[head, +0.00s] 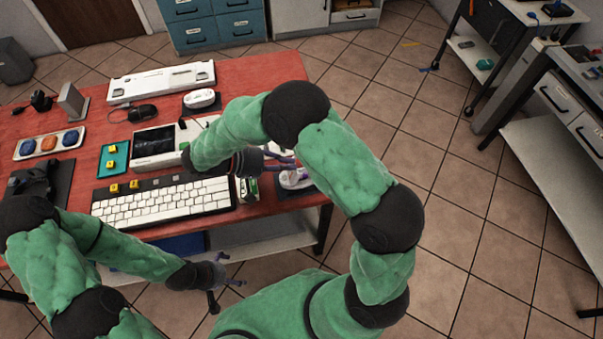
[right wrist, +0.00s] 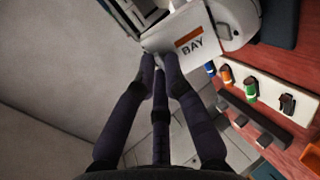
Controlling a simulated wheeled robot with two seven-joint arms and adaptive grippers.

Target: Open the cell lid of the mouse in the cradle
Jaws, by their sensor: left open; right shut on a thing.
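The white mouse (head: 295,179) sits in its dark cradle at the table's right front corner in the head view, partly hidden by my right arm. My right gripper (head: 290,162) is over the mouse. In the right wrist view its fingertips (right wrist: 160,62) are shut at the edge of a white panel marked BAY with an orange stripe (right wrist: 195,38), which looks like the cell lid. Whether the lid is lifted from the mouse, I cannot tell. My left gripper (head: 231,270) is open and empty in front of the table, below its top.
A holder with coloured cells (right wrist: 250,90) is beside the mouse. Open floor lies to the right.

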